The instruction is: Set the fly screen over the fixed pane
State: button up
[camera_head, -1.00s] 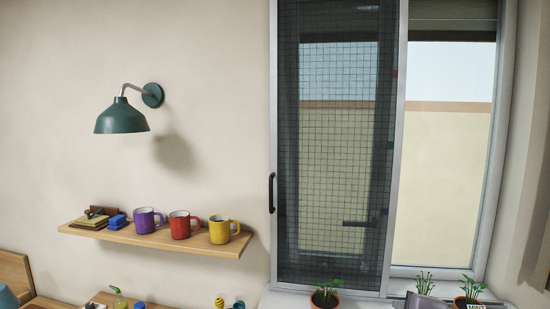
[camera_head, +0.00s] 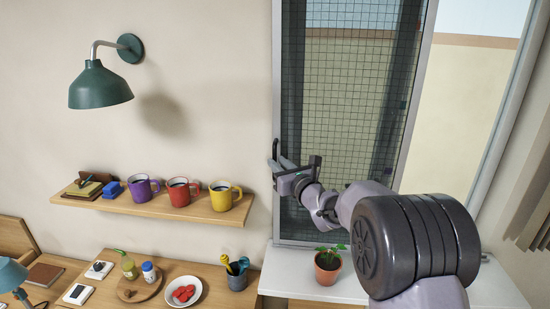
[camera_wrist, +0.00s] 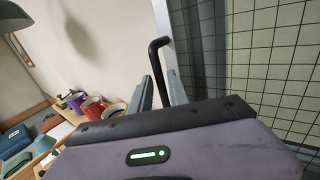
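The fly screen (camera_head: 345,110) is a dark mesh panel in a pale frame, upright over the left part of the window. Its black handle (camera_head: 275,150) is on its left edge; it also shows in the wrist view (camera_wrist: 155,60). The pane to the right (camera_head: 465,110) has no mesh over it. My gripper (camera_head: 282,165) is at the handle's lower part. In the wrist view its two grey fingers (camera_wrist: 160,88) stand on either side of the handle, apart, with the handle between them. Firm contact is not visible.
A potted plant (camera_head: 328,268) stands on the white sill (camera_head: 290,272) below the screen. Left of the window, a wooden shelf (camera_head: 150,205) holds several mugs under a green wall lamp (camera_head: 100,85). A table with small items (camera_head: 210,290) is below.

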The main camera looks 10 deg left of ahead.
jog(key=shift+x, duration=1.35)
grip_shut()
dwell(0.4)
